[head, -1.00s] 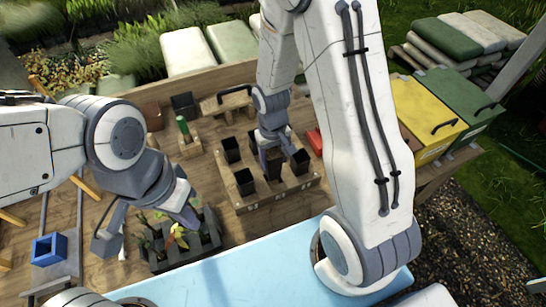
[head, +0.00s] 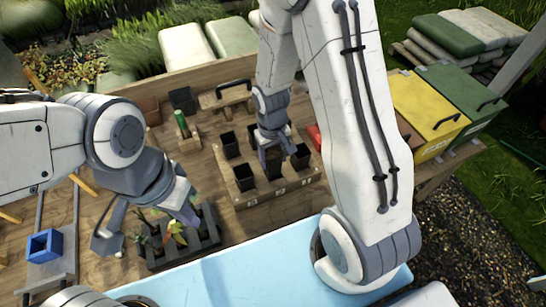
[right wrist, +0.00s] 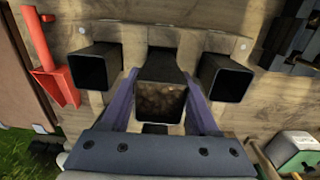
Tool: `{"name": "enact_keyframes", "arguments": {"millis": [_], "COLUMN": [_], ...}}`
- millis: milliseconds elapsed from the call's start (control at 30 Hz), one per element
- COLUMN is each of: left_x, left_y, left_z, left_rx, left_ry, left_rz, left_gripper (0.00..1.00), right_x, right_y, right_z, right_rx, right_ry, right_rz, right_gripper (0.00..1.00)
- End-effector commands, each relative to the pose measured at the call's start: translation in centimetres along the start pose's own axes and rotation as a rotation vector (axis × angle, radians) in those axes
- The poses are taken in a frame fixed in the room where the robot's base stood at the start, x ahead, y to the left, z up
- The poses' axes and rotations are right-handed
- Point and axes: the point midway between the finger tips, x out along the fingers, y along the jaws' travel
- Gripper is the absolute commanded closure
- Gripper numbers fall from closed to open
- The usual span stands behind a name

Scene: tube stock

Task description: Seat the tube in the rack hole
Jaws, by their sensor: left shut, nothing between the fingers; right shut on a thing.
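A black square tube (right wrist: 160,100) with brown soil inside sits between the fingers of my right gripper (right wrist: 158,108) in the right wrist view. In the head view my right gripper (head: 270,155) is over the front part of the wooden rack (head: 262,199). The held tube's mouth looks larger than its neighbours'; its lower end is hidden, so I cannot tell if it is in a hole. Other black tubes stand in the rack, one on the left (right wrist: 95,66) and one on the right (right wrist: 223,77). My left gripper (head: 188,214) is shut and empty above a dark planter tray.
The dark planter tray (head: 205,237) with seedlings stands left of the rack. A blue square holder (head: 44,246) is at far left. A red tool (right wrist: 50,72) lies beside the rack. A green-topped object (head: 182,124) and yellow bin (head: 430,115) stand farther off.

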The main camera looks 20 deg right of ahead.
Motion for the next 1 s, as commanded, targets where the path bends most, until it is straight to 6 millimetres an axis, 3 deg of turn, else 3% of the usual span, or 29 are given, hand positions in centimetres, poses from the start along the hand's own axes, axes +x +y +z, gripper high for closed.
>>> {"name": "enact_keyframes", "arguments": {"millis": [500, 1000], "left_x": [0.0, 1.1], "left_y": [0.0, -0.1], "left_z": [0.0, 0.1], "left_rx": [0.000, 0.000], "left_ry": [0.000, 0.000], "left_rz": [0.000, 0.000], "left_gripper": [1.00, 1.00], "right_x": [0.1, 1.4], "right_y": [0.0, 0.0], "right_z": [0.3, 0.2], "right_rx": [0.000, 0.000], "right_ry": [0.000, 0.000], "right_rz": [0.000, 0.000], "right_gripper": [1.00, 1.00]}}
